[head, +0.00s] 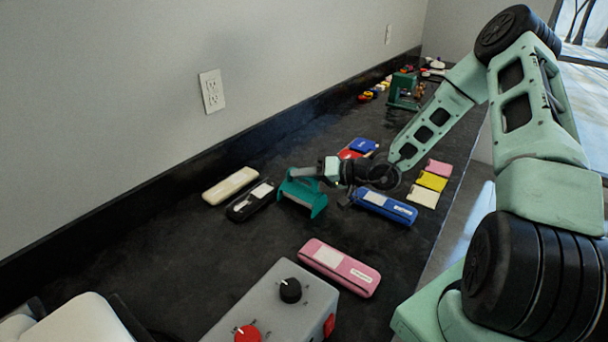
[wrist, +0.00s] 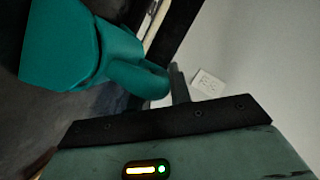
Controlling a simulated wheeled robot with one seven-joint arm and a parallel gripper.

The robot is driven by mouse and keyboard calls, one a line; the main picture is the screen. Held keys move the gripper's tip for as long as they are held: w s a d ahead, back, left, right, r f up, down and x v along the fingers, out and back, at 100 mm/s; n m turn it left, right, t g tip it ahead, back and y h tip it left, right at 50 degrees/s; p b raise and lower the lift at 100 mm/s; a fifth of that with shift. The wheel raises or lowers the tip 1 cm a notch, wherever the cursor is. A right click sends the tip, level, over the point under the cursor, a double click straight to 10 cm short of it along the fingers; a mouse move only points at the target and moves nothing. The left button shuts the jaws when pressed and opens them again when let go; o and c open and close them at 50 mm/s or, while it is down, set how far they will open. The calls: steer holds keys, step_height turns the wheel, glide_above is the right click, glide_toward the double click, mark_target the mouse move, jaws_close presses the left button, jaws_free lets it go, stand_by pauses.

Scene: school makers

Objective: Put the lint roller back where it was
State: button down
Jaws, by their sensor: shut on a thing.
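The teal lint roller (head: 303,197) is in the middle of the counter in the head view, between a black case and a blue case. My gripper (head: 316,173) is shut on its handle, coming in from the right. In the wrist view, the lint roller (wrist: 75,42) fills the upper left, with its rounded handle reaching toward the jaw. The roller's underside is hidden, so I cannot tell whether it touches the counter.
A black case (head: 250,202) and a cream case (head: 230,186) lie left of the roller. A blue case (head: 385,207) lies right, near sticky notes (head: 432,181). A pink case (head: 340,267) and a grey control box (head: 272,306) are nearer. Dark counter (head: 200,255) is bare at front left.

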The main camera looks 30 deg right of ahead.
steer(key=shift+f, duration=0.2)
steer(key=c, duration=1.3)
jaws_free()
steer(key=shift+r, duration=0.1)
steer(key=shift+r, duration=0.1)
steer(key=b+v, duration=0.1)
steer(key=v, duration=1.1)
steer(key=shift+a, duration=0.1)
